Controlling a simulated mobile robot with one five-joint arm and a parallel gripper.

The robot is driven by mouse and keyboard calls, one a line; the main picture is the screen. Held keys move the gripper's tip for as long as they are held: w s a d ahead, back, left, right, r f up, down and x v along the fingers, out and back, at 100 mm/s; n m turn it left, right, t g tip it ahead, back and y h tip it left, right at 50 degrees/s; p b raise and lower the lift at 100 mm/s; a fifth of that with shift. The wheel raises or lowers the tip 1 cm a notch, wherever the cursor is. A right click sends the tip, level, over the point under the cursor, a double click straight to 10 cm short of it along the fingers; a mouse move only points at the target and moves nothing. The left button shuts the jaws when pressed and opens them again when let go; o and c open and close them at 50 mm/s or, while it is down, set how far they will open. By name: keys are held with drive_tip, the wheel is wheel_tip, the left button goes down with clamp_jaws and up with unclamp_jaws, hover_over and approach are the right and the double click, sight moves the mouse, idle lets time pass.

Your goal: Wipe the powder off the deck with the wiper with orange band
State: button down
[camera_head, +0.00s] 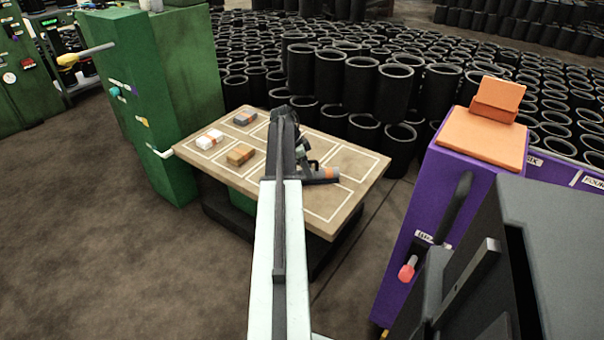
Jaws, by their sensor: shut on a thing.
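The deck (230,178) is a tan table top with white outlined rectangles. My gripper (304,158) is over its middle right part, at the end of my arm, seen from behind. It is shut on a dark piece with an orange band near its right end, which I take as the wiper with orange band (329,174). The wiper lies level, low over or on the deck; I cannot tell whether it touches. My arm hides its left part and a strip of the deck. I cannot make out the powder in this view.
On the deck's left are a grey block (245,117), a white block (209,139) and a tan block (240,154). A green cabinet (150,100) stands left, a purple cabinet (415,225) right. Black rubber sleeves (360,85) crowd behind the deck. Open floor (90,240) lies front left.

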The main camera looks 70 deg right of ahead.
drive_tip(key=shift+s+d, duration=0.15)
drive_tip(key=shift+d, duration=0.45)
drive_tip(key=shift+d, duration=0.1)
drive_tip(key=shift+s+d+r, duration=0.1)
drive_tip(key=shift+s+d, duration=0.1)
drive_tip(key=shift+d, duration=0.55)
drive_tip(key=shift+s+d, duration=0.2)
drive_tip(key=shift+d, duration=0.5)
drive_tip(key=shift+w+d, duration=0.25)
drive_tip(key=shift+w, duration=0.8)
drive_tip(key=shift+w+a, duration=0.55)
drive_tip(key=shift+a, duration=1.55)
drive_tip(key=shift+w+a, duration=0.5)
drive_tip(key=shift+a, duration=1.55)
drive_tip(key=shift+w+a, duration=0.55)
drive_tip(key=shift+a, duration=1.55)
drive_tip(key=shift+a, duration=0.1)
drive_tip(key=shift+w+a, duration=0.2)
drive_tip(key=shift+a, duration=0.5)
drive_tip(key=shift+w+a, duration=0.15)
drive_tip(key=shift+a, duration=0.55)
drive_tip(key=shift+w+d, duration=0.25)
drive_tip(key=shift+w, duration=0.85)
drive_tip(key=shift+s+d, duration=0.4)
drive_tip(key=shift+d, duration=1.15)
drive_tip(key=shift+s+d, duration=0.45)
drive_tip(key=shift+d, duration=1.15)
drive_tip(key=shift+s+d, duration=0.4)
drive_tip(key=shift+d, duration=1.15)
